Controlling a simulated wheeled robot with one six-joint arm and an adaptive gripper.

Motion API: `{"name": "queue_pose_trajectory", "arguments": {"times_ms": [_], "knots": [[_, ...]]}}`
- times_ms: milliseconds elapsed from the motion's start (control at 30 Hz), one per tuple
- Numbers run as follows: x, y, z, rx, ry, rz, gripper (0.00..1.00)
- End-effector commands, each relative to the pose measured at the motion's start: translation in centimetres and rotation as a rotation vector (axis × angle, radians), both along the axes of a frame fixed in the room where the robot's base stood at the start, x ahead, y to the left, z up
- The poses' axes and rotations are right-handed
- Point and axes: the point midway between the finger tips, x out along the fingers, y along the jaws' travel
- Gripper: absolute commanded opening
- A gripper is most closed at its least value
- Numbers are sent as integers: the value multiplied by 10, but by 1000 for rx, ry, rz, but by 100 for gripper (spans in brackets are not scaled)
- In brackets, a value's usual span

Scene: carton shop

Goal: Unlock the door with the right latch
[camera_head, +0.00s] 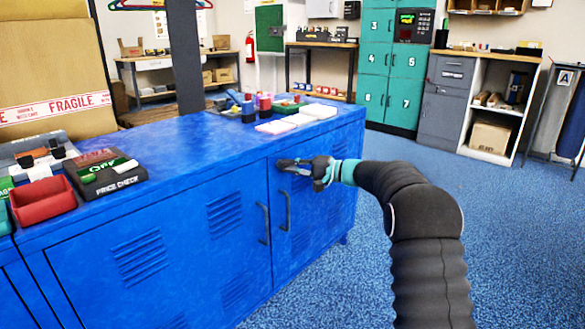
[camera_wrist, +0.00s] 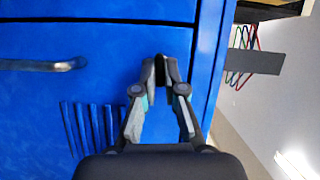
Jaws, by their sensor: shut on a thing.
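A blue metal cabinet (camera_head: 190,125) has a left door (camera_head: 185,255) and a right door (camera_head: 310,235), both closed. My gripper (camera_head: 288,166) is at the top left of the right door, close against its face. In the wrist view my gripper (camera_wrist: 162,68) has its fingertips closed together around a small dark piece, which seems to be the right latch. The fingers hide most of that piece, so its turn angle cannot be told. The right door's grey handle (camera_head: 286,210) is just below my gripper and also shows in the wrist view (camera_wrist: 42,65).
The cabinet top holds a red bin (camera_head: 43,199), a price-check device (camera_head: 105,175), pale pads (camera_head: 297,119) and small coloured blocks. A large carton (camera_head: 50,70) stands behind at left. Teal lockers (camera_head: 390,65) and a shelf unit are at the back. The blue floor at right is clear.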

Motion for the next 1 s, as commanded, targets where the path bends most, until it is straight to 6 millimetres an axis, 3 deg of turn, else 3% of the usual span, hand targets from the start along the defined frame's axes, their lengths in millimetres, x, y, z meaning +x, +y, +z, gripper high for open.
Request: {"name": "queue_pose_trajectory", "arguments": {"times_ms": [800,833,900,1000], "knots": [[-2,6,0,73,93,7,0],[-2,6,0,73,93,7,14],[-2,6,0,73,93,7,32],[0,3,0,73,93,2,34]]}}
